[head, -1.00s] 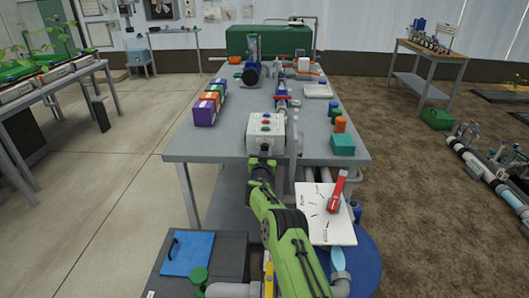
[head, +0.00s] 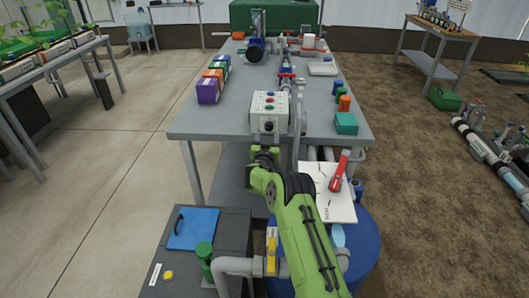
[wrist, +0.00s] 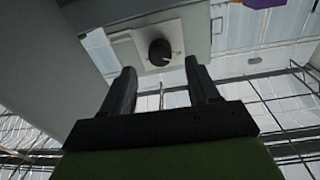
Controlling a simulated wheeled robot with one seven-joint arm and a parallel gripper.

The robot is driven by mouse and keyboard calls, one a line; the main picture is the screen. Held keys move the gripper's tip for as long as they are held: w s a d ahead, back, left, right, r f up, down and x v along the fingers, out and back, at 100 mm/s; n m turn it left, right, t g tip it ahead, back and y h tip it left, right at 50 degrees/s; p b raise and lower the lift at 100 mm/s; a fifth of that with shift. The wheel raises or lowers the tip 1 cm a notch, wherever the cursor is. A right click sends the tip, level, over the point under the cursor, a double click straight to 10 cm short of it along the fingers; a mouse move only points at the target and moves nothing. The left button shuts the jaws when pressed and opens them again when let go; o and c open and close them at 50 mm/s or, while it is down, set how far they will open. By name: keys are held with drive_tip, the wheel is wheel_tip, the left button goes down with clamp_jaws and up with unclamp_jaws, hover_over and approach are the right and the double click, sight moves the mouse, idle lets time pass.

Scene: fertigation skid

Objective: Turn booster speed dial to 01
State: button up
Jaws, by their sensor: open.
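The booster speed dial (wrist: 160,52) looks like a round black knob on a pale plate (wrist: 133,47) in the wrist view. It lies just beyond my fingertips, roughly midway between them. My gripper (wrist: 161,70) is open, with two dark fingers apart and nothing between them. I cannot read any marks or the dial's setting. In the head view, a white control box (head: 283,113) with red and green buttons on top stands at the near edge of the bench. My gripper (head: 266,143) is right in front of and below its near face, and my arm hides part of that area.
The grey bench (head: 225,128) carries purple and orange boxes (head: 208,91) at left and a teal box (head: 346,123) at right. Pipes run behind the control box. A white board with a red tool (head: 339,170) and a blue barrel (head: 366,240) are right of my arm.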

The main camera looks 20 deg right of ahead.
drive_tip(key=v, duration=1.1)
drive_tip(key=shift+b, duration=0.3)
drive_tip(key=shift+s+a, duration=0.1)
